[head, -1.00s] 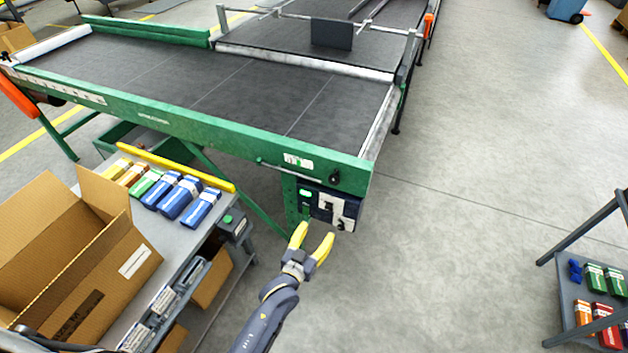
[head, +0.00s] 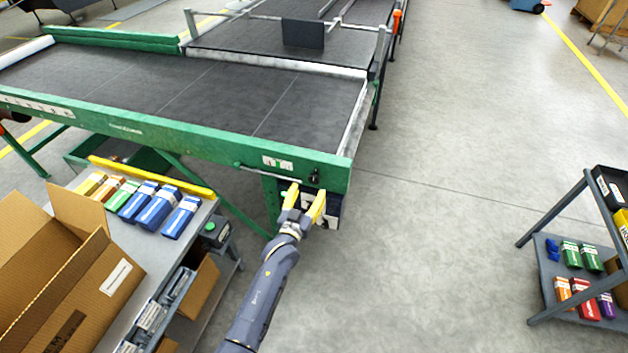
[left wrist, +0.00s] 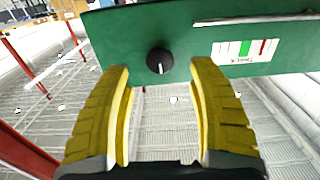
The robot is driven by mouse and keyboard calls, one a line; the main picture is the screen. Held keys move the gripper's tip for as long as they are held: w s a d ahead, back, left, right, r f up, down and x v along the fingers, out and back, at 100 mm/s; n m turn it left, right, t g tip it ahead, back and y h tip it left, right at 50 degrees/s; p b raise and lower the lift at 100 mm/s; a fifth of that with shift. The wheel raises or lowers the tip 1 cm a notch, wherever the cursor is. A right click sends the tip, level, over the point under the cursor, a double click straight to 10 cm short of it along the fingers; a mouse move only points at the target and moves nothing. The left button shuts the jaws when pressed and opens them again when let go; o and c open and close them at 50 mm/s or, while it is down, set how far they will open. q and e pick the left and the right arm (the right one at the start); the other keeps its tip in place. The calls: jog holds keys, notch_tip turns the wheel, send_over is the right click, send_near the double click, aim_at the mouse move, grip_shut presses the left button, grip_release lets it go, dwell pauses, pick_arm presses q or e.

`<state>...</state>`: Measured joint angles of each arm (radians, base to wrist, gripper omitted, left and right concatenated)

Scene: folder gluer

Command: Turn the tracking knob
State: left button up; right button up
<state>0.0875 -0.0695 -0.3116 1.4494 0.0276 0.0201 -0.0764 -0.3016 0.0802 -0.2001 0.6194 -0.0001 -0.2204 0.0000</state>
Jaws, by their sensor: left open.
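The tracking knob (left wrist: 159,61) is a round black dial with a pale pointer mark on the green side rail of the conveyor. In the left wrist view it sits ahead of the fingers, between their tips in the picture. In the head view the knob (head: 314,176) shows small and dark near the rail's right end. My left gripper (head: 306,193), with yellow fingers, is open and empty just below the knob; its fingers (left wrist: 163,68) frame the knob without visible contact. A label with a green mark and a red mark (left wrist: 245,50) is right of the knob. My right gripper is not in view.
A control box (head: 333,212) under the rail is partly hidden by my gripper. A table with an open carton (head: 60,270) and several small boxes (head: 157,208) stands at the left. A shelf cart (head: 546,290) stands at the right. The floor between is clear.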

aim_at(314, 182)
pick_arm(q)
jog(key=shift+x, duration=3.05)
jog(key=shift+c, duration=0.5)
grip_shut()
